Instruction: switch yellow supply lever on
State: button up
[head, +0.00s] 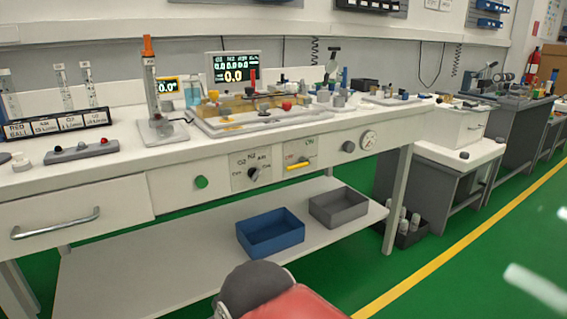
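The yellow supply lever (299,165) is on a small white panel in the front face of the workbench (110,190). It lies about level, low on its panel. A small reddish label shows above it at the left and a green label at the upper right; both are too small to read surely. Its pivot end cannot be made out. My gripper is not in view. A grey and red part of my arm shows at the bottom middle, apart from the lever.
Left of the lever are a black selector knob (253,174) and a green button (201,182). Right are a dark knob (348,146) and a round gauge (368,140). Below, a blue bin (270,236) and a grey bin (338,208) stand on the lower shelf. Green floor is clear at the right.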

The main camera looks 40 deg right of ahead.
aim_at(304, 162)
jog(key=z, duration=1.2)
jog(key=j+z, duration=0.35)
jog(key=i+j+z, duration=0.1)
jog(key=z, duration=0.3)
jog(key=j, duration=0.05)
